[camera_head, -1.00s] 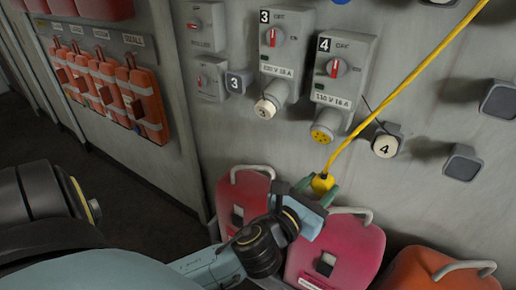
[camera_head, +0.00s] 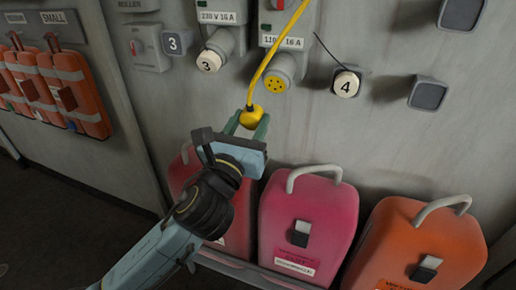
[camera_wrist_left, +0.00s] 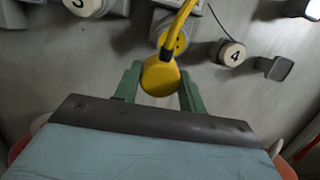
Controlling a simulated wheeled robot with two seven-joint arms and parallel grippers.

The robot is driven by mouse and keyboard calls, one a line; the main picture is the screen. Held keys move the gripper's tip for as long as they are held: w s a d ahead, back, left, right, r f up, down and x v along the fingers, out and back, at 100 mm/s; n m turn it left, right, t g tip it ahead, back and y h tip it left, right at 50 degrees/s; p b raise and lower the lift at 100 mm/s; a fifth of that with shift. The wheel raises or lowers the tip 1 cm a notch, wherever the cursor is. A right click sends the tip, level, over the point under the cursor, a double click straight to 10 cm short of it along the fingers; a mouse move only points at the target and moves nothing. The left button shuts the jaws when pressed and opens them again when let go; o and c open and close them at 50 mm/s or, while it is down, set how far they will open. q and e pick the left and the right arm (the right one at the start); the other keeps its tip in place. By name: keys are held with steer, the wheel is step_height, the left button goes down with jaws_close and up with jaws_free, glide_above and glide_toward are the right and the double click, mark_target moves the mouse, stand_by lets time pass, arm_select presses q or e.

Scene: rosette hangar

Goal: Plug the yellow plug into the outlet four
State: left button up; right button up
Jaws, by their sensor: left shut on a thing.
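The yellow plug (camera_head: 250,116) is gripped between the green fingers of my left gripper (camera_head: 248,123), with its yellow cable rising up out of the picture. Outlet four (camera_head: 277,83) shows its round yellow face with dark holes, uncovered, above and to the right of the plug. A gap shows between them in the head view. In the left wrist view the plug (camera_wrist_left: 160,76) sits between the fingers, just below the outlet's yellow face (camera_wrist_left: 176,42), which the cable partly crosses. My right gripper is not in view.
The cap marked 4 (camera_head: 346,84) sits on the wall right of outlet four. Outlet three's cap (camera_head: 209,61) is on at the left. Pink (camera_head: 308,222) and orange (camera_head: 425,245) canisters stand below. A dark square wall fitting (camera_head: 428,94) is farther right.

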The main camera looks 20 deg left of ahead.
mark_target(263, 111)
arm_select(q)
steer(key=b, duration=0.2)
steer(key=d+t+b, duration=0.1)
steer(key=b, duration=0.2)
steer(key=shift+w+d, duration=0.3)
steer(key=shift+w, duration=0.1)
steer(key=shift+r+b, duration=0.15)
steer(key=shift+b, duration=0.3)
steer(key=shift+x, duration=2.95)
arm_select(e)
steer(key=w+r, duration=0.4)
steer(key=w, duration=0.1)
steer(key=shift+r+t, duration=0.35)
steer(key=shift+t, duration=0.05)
arm_select(q)
steer(key=shift+d+r, duration=0.1)
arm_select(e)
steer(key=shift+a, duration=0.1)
arm_select(q)
steer(key=shift+p, duration=0.3)
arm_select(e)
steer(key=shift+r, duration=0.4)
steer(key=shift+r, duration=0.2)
arm_select(q)
steer(key=shift+p, duration=0.4)
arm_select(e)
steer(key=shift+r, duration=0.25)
